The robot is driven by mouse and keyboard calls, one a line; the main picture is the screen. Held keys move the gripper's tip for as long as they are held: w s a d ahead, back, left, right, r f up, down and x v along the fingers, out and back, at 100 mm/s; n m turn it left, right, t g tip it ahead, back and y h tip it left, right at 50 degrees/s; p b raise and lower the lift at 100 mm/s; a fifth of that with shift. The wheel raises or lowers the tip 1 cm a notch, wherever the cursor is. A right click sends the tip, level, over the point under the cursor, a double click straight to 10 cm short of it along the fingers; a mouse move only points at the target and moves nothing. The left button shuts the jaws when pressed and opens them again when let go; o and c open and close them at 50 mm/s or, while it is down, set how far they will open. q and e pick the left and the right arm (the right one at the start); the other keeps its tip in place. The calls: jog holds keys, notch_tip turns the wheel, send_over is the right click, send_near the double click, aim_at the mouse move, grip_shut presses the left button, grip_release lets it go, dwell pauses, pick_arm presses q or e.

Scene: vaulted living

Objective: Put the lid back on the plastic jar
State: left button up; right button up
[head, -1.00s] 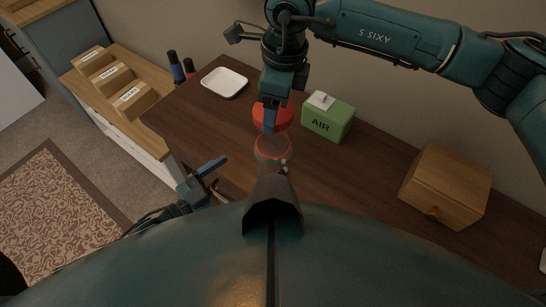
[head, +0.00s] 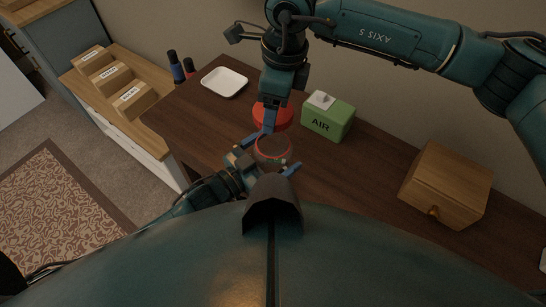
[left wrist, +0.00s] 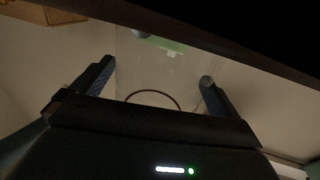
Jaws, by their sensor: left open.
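The clear plastic jar (head: 273,152) stands open on the dark table, with a red ring near its top. My left gripper (head: 268,156) is open, with its fingers on either side of the jar. In the left wrist view the left gripper (left wrist: 157,88) shows its two fingers wide apart, with a curved edge (left wrist: 152,92) and clear wall, apparently the jar, between them. The red lid (head: 286,116) is just beyond the jar at the tip of my right gripper (head: 270,117), which appears shut on it. One blue finger shows in front of the lid; the other is hidden.
A green AIR box (head: 328,122) stands right of the lid. A wooden drawer box (head: 446,188) stands at the right. The table between the green box and drawer box is clear.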

aim_at(273, 155)
pick_arm(q)
jog(key=c, duration=1.4)
pick_arm(e)
jog(key=shift+f, duration=2.5)
jog(key=shift+f, duration=0.85)
jog(key=shift+f, duration=0.6)
